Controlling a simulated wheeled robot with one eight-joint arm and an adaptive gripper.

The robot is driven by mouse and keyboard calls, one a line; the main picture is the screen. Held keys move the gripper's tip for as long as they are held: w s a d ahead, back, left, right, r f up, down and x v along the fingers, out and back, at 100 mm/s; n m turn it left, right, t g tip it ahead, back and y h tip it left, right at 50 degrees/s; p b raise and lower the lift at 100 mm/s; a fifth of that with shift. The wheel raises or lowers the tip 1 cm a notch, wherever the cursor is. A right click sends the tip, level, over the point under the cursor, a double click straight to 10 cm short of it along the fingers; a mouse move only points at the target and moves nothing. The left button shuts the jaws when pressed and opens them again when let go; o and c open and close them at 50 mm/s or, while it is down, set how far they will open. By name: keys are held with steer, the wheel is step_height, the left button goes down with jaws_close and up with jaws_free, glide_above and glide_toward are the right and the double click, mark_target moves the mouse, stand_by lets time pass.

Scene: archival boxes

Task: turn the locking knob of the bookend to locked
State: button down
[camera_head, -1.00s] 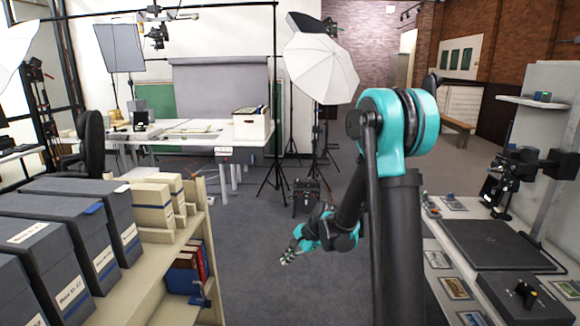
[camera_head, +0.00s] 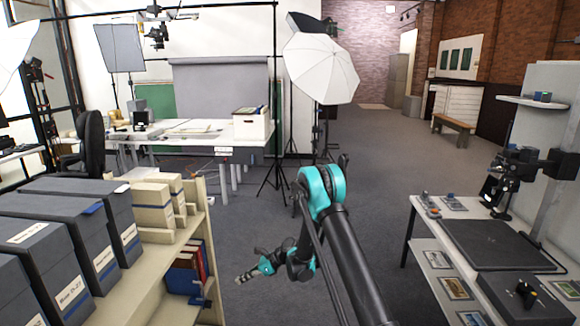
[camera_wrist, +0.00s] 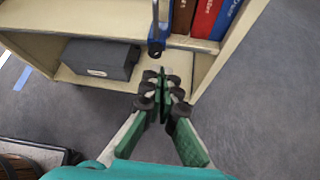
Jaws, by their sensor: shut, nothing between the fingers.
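The blue bookend (camera_head: 207,293) stands at the open right end of the shelf, beside the books. In the wrist view the bookend (camera_wrist: 156,38) shows as a blue upright part with a round dark-centred end, just beyond my fingertips. I cannot tell which way its knob is turned. My gripper (camera_head: 243,278) is to the right of the bookend in the head view, with a gap between them. In the wrist view my gripper (camera_wrist: 162,78) has its green-padded fingers together, empty, pointing toward the bookend.
Red and blue books (camera_head: 188,268) stand behind the bookend. Grey archival boxes (camera_head: 65,235) fill the shelf top. A dark grey box (camera_wrist: 98,58) sits on a lower shelf. A work table (camera_head: 425,232) is at right; floor between is clear.

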mark_target(207, 300)
steer(key=shift+s+a+f+m+g+y, duration=0.3)
steer(key=shift+a+f+m, duration=0.25)
steer(key=shift+a+f, duration=1.15)
steer(key=shift+s+a+f+m+g+y, duration=0.2)
steer(key=shift+a+f+m, duration=0.55)
steer(key=shift+a, duration=1.5)
steer(key=shift+s+a+f+m+g+y, duration=0.2)
steer(key=shift+s+a+f+m+y, duration=0.15)
steer(key=shift+a+f, duration=1.45)
steer(key=shift+a+r, duration=0.2)
steer(key=shift+a, duration=0.05)
steer(key=shift+f, duration=0.25)
steer(key=shift+w+f, duration=0.1)
steer(key=shift+w, duration=0.4)
steer(key=shift+w+d+f, duration=0.1)
steer(key=shift+w+f, duration=0.35)
steer(key=shift+w+r, duration=0.1)
steer(key=shift+w, duration=0.05)
